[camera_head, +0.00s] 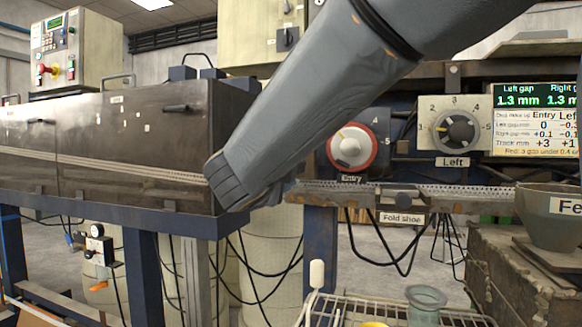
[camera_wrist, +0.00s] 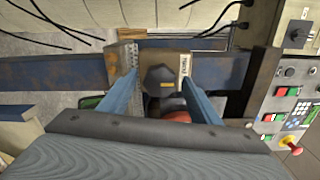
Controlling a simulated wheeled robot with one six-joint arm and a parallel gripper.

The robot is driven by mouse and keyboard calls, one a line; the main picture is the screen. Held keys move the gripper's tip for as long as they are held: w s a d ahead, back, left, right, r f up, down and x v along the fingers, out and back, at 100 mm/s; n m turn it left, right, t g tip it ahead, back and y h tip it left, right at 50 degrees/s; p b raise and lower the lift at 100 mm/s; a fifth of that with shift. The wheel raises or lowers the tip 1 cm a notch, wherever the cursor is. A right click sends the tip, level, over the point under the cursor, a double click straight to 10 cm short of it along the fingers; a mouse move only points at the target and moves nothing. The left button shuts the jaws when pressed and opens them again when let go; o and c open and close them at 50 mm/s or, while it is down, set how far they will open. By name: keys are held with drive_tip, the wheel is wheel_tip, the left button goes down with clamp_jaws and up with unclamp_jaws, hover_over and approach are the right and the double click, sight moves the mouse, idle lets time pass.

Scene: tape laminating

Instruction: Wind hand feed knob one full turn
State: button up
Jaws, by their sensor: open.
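A dark, faceted knob (camera_wrist: 158,75) with a short yellow mark shows in the wrist view, on a pale plate beside a small label too small to read. I take it to be the hand feed knob. My gripper (camera_wrist: 158,80) is open, with one blue finger on each side of the knob. I cannot tell whether either finger touches it. In the head view my arm's end hides this spot, and neither the fingers nor this knob can be seen there.
In the head view, the red-rimmed Entry knob (camera_head: 352,149) and dark Left knob (camera_head: 455,131) are right of my arm, with a gap display (camera_head: 535,96) beyond. The fold shoe label (camera_head: 401,218) is below. A control panel with a red button (camera_wrist: 291,143) is at the wrist view's right.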

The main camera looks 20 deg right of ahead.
drive_tip(key=v, duration=0.7)
drive_tip(key=shift+s+a, duration=0.2)
drive_tip(key=shift+s, duration=0.1)
